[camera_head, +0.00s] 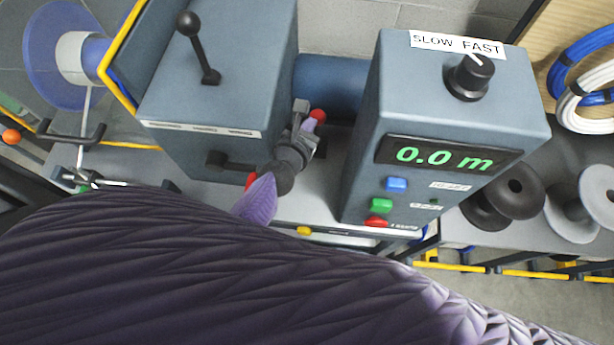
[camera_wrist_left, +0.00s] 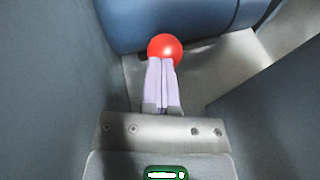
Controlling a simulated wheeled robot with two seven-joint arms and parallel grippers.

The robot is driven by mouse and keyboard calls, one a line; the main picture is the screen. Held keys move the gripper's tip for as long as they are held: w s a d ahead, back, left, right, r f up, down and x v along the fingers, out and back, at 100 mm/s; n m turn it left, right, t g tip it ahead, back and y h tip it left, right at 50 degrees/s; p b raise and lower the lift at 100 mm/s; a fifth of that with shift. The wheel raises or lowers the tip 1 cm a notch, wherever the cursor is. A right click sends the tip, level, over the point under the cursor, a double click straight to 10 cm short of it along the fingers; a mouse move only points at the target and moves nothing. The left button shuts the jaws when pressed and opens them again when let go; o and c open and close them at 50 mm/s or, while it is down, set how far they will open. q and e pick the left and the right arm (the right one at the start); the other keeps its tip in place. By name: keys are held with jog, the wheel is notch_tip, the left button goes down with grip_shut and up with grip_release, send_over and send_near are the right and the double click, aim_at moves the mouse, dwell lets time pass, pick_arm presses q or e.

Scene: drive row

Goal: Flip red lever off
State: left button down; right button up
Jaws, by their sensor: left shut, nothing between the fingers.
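The red lever's ball knob (camera_head: 318,115) shows between the two grey-blue cabinets, in front of a dark blue cylinder. In the wrist view the red knob (camera_wrist_left: 165,46) sits just beyond my fingertips, whose ends overlap its lower edge; I cannot tell whether they touch it. My left gripper (camera_head: 309,124) is shut and empty, its pale purple fingers (camera_wrist_left: 161,64) together. The lever's shaft is hidden. A bit of red also shows beside my arm at the left cabinet's lower front. My right gripper is not in view.
The left cabinet (camera_head: 215,100) carries a black-knobbed lever (camera_head: 199,48) on top. The right cabinet (camera_head: 400,80) has a "0.0 m" display (camera_head: 445,157), a speed dial (camera_head: 470,76) and coloured buttons. The gap between the cabinets is narrow. Spools stand at the right.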

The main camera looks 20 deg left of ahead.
pick_arm(q)
jog(key=shift+w+a+r, duration=0.1)
jog(key=shift+w+r, duration=0.15)
jog(key=shift+w, duration=0.35)
jog(key=shift+w+r, duration=0.1)
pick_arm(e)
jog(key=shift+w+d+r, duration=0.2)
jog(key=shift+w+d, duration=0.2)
pick_arm(q)
jog(key=shift+r, duration=0.1)
notch_tip(320, 180, up, 10)
jog(key=p, duration=1)
jog(key=shift+f, duration=0.2)
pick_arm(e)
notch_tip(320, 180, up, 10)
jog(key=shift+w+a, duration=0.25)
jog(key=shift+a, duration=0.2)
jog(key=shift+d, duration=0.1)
